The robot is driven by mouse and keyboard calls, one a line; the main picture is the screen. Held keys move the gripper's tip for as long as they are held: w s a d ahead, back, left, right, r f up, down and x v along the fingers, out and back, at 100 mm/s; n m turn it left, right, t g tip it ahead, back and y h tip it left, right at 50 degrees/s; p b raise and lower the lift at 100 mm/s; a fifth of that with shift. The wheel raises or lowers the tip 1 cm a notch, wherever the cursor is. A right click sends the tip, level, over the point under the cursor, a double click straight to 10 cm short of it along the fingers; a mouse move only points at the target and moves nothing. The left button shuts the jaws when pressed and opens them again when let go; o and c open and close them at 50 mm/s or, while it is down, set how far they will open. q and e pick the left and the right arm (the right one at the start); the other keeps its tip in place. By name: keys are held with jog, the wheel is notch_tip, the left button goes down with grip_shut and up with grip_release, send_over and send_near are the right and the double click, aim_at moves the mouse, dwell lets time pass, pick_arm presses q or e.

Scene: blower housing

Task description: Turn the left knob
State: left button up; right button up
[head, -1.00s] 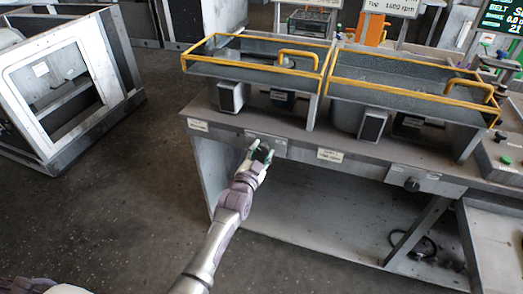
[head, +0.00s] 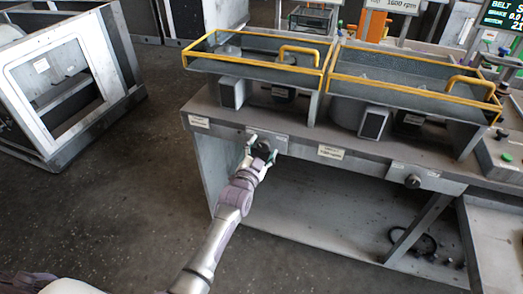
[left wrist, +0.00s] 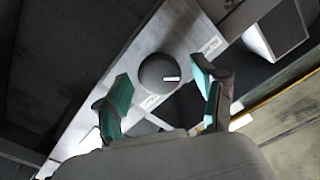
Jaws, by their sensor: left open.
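The left knob is a round dark knob with a white pointer mark, on a pale metal plate; it shows in the left wrist view (left wrist: 158,73). My left gripper (head: 262,148) is at the bench's front face, in front of the knob, and hides most of it in the head view. In the left wrist view the green-padded fingers of this gripper (left wrist: 162,98) are spread apart, with the knob just beyond and between the tips. Contact cannot be made out. A second dark knob (head: 412,182) sits on a plate farther right on the bench front. My right gripper is not in view.
The bench (head: 370,167) carries two trays with yellow rails (head: 268,68). A white-framed housing (head: 62,80) stands on the floor at the left. The floor between it and the bench is clear. A coiled cable (head: 427,246) lies on the lower shelf.

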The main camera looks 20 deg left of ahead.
pick_arm(q)
jog(key=s, duration=1.2)
jog(key=shift+a, duration=0.2)
jog(key=s+d+f+n+g, duration=0.1)
jog(key=s+f+g, duration=0.45)
jog(key=f, duration=0.95)
jog(key=s+d+f+n+g, duration=0.1)
jog(key=s+f+g, duration=0.1)
jog(key=s+f, duration=0.95)
jog(key=s+a+f+g, duration=0.1)
jog(key=s+f+g, duration=0.2)
jog(key=s+f, duration=0.4)
jog(key=s+a+f+n+g, duration=0.1)
jog(key=s+a+f+g, duration=0.1)
jog(key=s+f, duration=0.5)
jog(key=s+a+f+n+g, duration=0.1)
jog(key=s+f+g, duration=0.3)
jog(key=s, duration=1.2)
notch_tip(320, 180, down, 4)
jog(key=shift+s+a+y+p, duration=0.3)
jog(key=shift+s+a, duration=0.1)
jog(key=shift+a, duration=0.3)
jog(key=shift+w+g, duration=0.1)
jog(key=shift+g, duration=0.15)
